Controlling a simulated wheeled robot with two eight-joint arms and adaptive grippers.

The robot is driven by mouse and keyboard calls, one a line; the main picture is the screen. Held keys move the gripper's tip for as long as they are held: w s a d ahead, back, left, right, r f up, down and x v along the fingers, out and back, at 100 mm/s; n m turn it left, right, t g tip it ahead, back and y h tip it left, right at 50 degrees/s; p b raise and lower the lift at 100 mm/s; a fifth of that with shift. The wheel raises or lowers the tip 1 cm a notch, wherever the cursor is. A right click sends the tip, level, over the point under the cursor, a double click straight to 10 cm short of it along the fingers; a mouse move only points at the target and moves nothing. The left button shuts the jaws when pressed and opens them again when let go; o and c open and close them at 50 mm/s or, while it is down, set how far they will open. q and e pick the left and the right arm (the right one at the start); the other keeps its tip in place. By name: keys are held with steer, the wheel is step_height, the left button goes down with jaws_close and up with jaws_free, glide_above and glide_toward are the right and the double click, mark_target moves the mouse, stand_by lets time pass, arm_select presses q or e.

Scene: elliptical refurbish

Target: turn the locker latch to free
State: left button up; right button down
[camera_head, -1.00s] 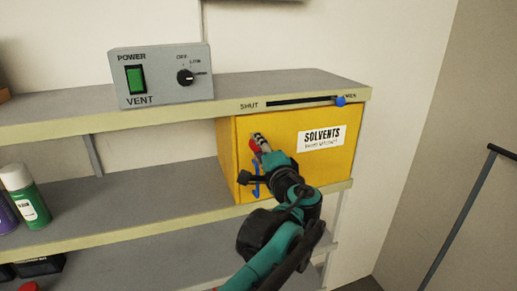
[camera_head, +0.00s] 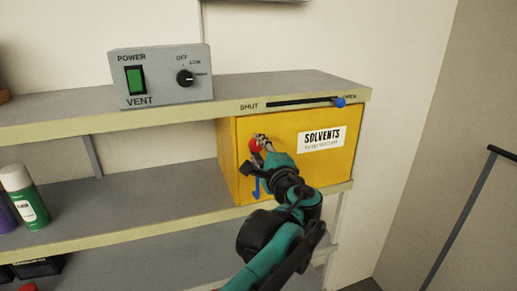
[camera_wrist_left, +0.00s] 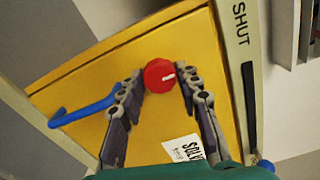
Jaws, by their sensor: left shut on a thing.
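The locker is a yellow box (camera_head: 312,165) labelled SOLVENTS under the upper shelf. Its latch is a round red knob (camera_head: 254,145) on the upper left of the door, partly covered by my gripper in the head view. In the left wrist view the red knob (camera_wrist_left: 160,75) shows a short white mark pointing right. My left gripper (camera_head: 261,142) is shut on the knob, with one finger on each side of it in the left wrist view. A blue handle (camera_head: 256,188) is on the door below the knob, partly behind my gripper. My right gripper is not in view.
A slider with a blue knob (camera_head: 339,102) sits at the OPEN end of its slot on the shelf edge. A grey vent box (camera_head: 160,88) stands on the top shelf. A green spray can (camera_head: 31,205) stands at the left on the shelf below.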

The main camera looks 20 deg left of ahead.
arm_select(q)
steer(key=o, duration=1.1)
steer(key=shift+o, duration=0.2)
steer(key=v, duration=1.2)
